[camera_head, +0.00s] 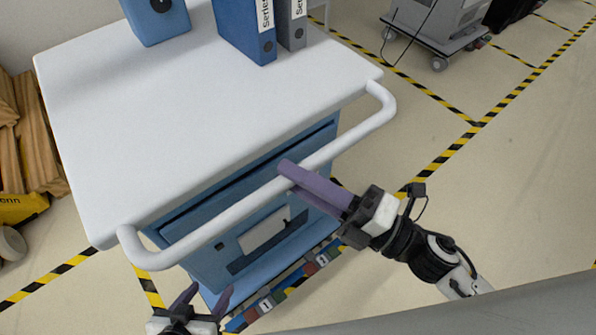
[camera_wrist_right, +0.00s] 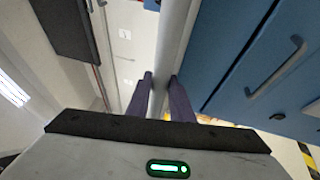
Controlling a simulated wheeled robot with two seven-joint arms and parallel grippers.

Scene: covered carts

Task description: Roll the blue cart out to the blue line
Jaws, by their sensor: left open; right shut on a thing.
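The blue cart (camera_head: 240,245) has a white top (camera_head: 200,100) and a white push handle (camera_head: 225,222) along its near side. My right gripper (camera_head: 290,172) is shut on the handle, right of its middle. The right wrist view shows the handle (camera_wrist_right: 165,60) between the two purple fingers (camera_wrist_right: 160,90), with the blue drawer front (camera_wrist_right: 255,70) beside it. My left gripper (camera_head: 205,292) is open and empty, below the handle's left part and apart from it. No blue line can be made out in these views.
A blue binder (camera_head: 245,30), a grey binder (camera_head: 292,22) and a blue box (camera_head: 157,18) stand on the cart top. Yellow-black tape (camera_head: 455,150) marks the floor. A grey machine on a wheeled base (camera_head: 437,30) stands at the back right. Wooden planks (camera_head: 35,135) are at the left.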

